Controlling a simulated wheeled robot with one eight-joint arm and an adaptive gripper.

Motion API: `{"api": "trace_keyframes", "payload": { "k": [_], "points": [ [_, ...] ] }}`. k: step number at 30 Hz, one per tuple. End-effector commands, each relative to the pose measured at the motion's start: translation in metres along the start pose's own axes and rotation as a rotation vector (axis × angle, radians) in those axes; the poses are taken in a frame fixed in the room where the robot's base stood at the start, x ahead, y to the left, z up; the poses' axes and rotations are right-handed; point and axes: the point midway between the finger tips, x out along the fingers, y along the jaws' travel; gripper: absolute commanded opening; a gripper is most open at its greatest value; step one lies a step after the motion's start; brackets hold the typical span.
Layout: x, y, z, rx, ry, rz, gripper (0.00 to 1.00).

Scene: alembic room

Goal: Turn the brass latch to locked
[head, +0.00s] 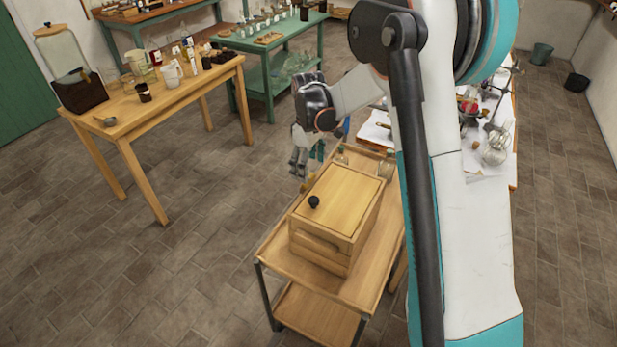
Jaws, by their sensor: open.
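A wooden box (325,246) with a flat lid and a black knob (313,201) stands on a wooden cart. A small brass-coloured piece (305,186) shows at the box's far left edge; it looks like the brass latch, but it is too small to tell which way it is turned. My gripper (300,172) is open and points down just beyond and above that piece. I cannot tell whether the fingers touch it. Nothing shows between the fingers.
The two-tier cart (285,262) has raised rims, and small bottles (342,155) stand at its far end. A wooden table (120,122) with glassware is at the left, and a green table (262,42) is behind. Tiled floor is clear between them.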

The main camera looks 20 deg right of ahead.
Motion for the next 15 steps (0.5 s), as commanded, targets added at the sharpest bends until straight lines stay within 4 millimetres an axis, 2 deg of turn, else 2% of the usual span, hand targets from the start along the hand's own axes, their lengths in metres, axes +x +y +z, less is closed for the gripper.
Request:
{"api": "trace_keyframes", "payload": {
  "k": [1,6,15],
  "points": [
    [0.011,0.0,0.0,0.0,0.0,0.0,0.78],
    [0.033,0.0,0.0,0.0,0.0,0.0,0.78],
    [0.044,0.0,0.0,0.0,0.0,0.0,0.78]
  ]
}}
